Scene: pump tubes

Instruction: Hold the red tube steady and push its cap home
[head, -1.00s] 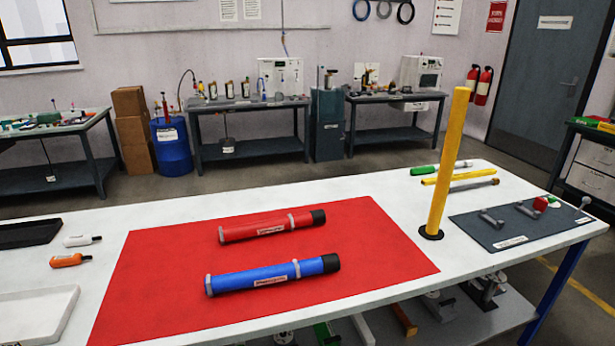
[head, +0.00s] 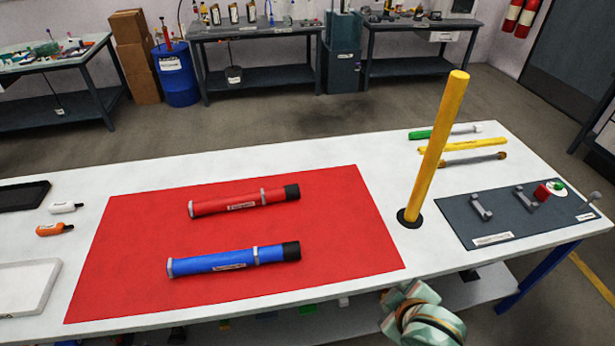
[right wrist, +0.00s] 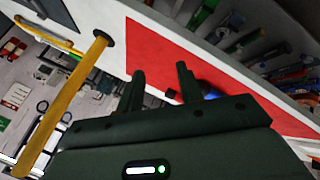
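The red tube (head: 238,204) lies on the red mat (head: 340,215) in the head view. It has a black cap (head: 292,192) at its right end, grey bands and a white label. I cannot tell how far the cap is seated. The blue tube (head: 222,263) lies in front of it, also with a black cap (head: 291,251) at its right end. In the right wrist view my right gripper (right wrist: 160,72) is open and empty, its fingers apart. A bit of blue tube (right wrist: 212,93) shows beyond them; the red tube is not visible there. My left gripper is in neither view.
A yellow upright post (head: 438,150) stands right of the mat. Behind it lie green and yellow rods (head: 462,146). A dark board (head: 505,222) with brackets is at the right. Two small bottles (head: 58,228) and trays are at the left. White tabletop surrounds the mat.

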